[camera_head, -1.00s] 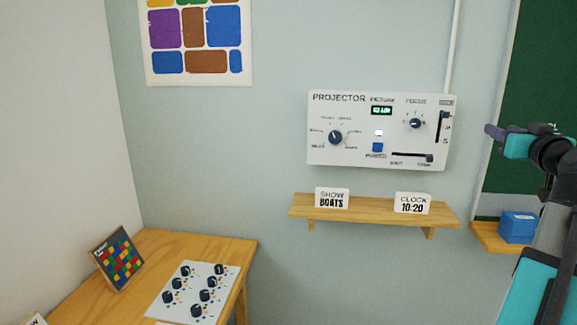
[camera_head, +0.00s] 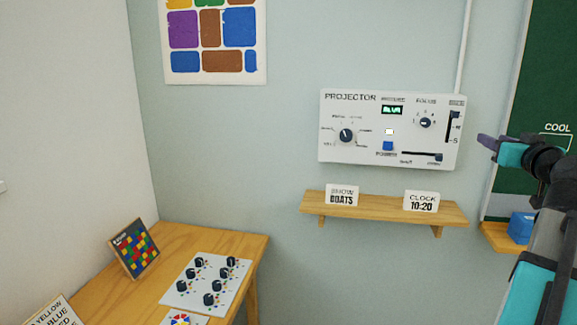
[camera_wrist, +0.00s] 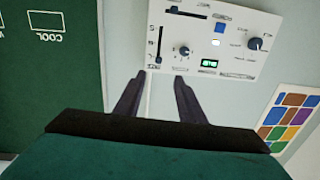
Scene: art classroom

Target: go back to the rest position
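My gripper (camera_head: 487,141) is at the right of the head view, raised in front of the chalkboard's edge, with my arm below it. In the wrist view, which looks upside down, its two dark fingers (camera_wrist: 156,98) stand apart with nothing between them. The gripper is open and empty. The white projector panel (camera_head: 390,130) is on the wall left of the gripper in the head view; it also shows beyond the fingertips in the wrist view (camera_wrist: 225,68). I see no contact between the gripper and the panel.
A wooden shelf (camera_head: 385,209) under the panel holds the cards SHOW BOATS (camera_head: 342,195) and CLOCK 10:20 (camera_head: 421,201). A wooden table (camera_head: 190,238) at lower left carries a knob board (camera_head: 228,295) and a coloured grid picture (camera_head: 134,249). A blue box (camera_head: 521,228) sits below the green chalkboard (camera_head: 540,90).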

